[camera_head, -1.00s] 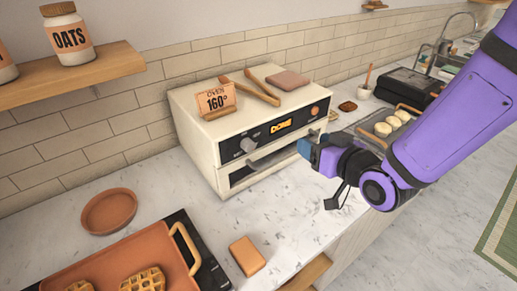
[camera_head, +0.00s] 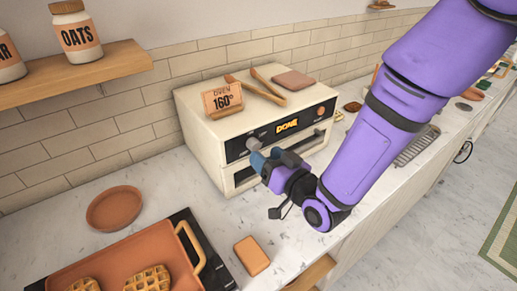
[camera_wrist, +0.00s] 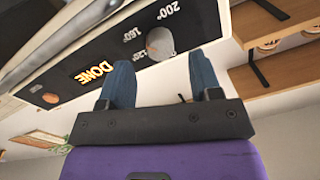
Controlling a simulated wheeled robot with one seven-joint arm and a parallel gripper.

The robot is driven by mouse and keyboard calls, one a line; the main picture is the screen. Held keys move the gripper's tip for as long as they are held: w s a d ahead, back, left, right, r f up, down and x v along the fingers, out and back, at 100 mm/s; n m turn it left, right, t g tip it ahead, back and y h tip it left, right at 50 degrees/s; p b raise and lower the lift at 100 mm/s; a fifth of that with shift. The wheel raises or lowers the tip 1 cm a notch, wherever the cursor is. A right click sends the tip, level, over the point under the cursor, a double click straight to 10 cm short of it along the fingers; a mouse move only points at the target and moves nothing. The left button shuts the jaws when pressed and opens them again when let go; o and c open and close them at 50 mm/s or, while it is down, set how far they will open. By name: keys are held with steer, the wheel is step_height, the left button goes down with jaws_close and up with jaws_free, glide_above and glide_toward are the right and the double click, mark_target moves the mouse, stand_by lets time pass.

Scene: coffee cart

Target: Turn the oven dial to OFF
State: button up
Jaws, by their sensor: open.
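The cream oven (camera_head: 202,134) stands on the counter against the tiled wall. Its grey round dial (camera_head: 253,143) is on the left of the black front panel; the dial shows in the wrist view (camera_wrist: 160,43) beside upside-down 200°, 160° and 120° marks. I cannot read an OFF mark or clearly tell where the dial points. The lit display (camera_head: 287,126) reads DONE. My gripper (camera_head: 268,158), with blue fingers, is in front of the panel, just below and right of the dial. In the wrist view its fingers (camera_wrist: 162,75) are apart, with the dial ahead between them, not gripped.
An oven handle runs below the panel, partly hidden by my gripper. A 160° sign (camera_head: 222,101), wooden tongs (camera_head: 256,92) and a pinkish-brown slab (camera_head: 293,80) lie on the oven. A waffle tray (camera_head: 118,262), terracotta dish (camera_head: 114,208) and orange block (camera_head: 251,256) occupy the front-left counter.

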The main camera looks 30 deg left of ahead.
mark_target(257, 148)
steer(key=shift+x, duration=1.9)
steer(key=shift+c, duration=0.2)
steer(key=c, duration=0.9)
